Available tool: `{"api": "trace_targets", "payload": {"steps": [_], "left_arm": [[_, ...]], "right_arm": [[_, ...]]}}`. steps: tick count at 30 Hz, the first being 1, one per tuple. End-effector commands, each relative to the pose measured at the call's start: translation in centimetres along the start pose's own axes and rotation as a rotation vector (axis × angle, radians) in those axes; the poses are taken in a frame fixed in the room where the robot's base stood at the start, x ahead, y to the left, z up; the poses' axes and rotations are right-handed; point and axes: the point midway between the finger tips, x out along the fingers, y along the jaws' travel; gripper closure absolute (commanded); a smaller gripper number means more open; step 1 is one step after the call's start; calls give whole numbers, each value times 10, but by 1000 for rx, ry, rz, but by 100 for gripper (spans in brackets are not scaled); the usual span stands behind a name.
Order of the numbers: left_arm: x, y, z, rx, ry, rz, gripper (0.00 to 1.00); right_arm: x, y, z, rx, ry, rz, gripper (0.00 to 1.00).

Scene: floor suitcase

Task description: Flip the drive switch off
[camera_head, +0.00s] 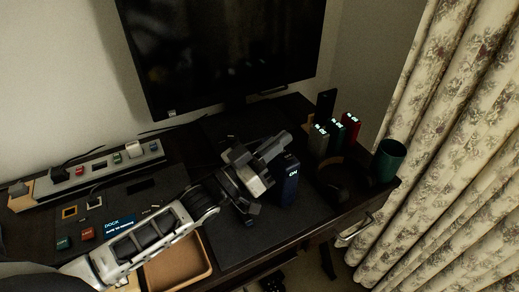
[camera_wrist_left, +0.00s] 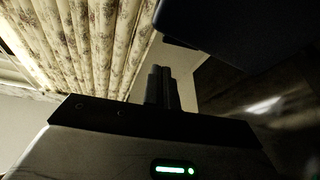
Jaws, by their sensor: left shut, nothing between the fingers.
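A dark blue box (camera_head: 288,186) with a lit display stands on the dark desk mat, just right of my left gripper; its lit marking looks like an upside-down "ON". My left gripper (camera_head: 282,143) is shut and empty, with its fingers reaching past the box's upper left; I cannot tell whether they touch it. In the left wrist view the closed fingers (camera_wrist_left: 161,88) stand upright, and a dark blue surface (camera_wrist_left: 245,32) is close at the upper right. I cannot make out a switch marked for the drive. My right gripper is not in view.
A power strip (camera_head: 98,165) with plugs and a dock display (camera_head: 118,226) lie at the left. Several lit boxes (camera_head: 336,135) and a green cup (camera_head: 390,160) stand at the right. A monitor (camera_head: 225,50) is behind; a tan tray (camera_head: 178,266) is in front.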

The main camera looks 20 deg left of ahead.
Motion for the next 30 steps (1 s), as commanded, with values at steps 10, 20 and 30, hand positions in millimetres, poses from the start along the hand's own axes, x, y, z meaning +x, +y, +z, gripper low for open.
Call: {"api": "trace_targets", "payload": {"steps": [10, 20, 30], "left_arm": [[-13, 0, 32, -3, -6, -2, 100], [-15, 0, 35, 17, -7, 5, 100], [-18, 0, 45, 228, -16, 77, 100]], "right_arm": [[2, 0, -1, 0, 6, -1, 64], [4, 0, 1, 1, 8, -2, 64], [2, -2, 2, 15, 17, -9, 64]]}}
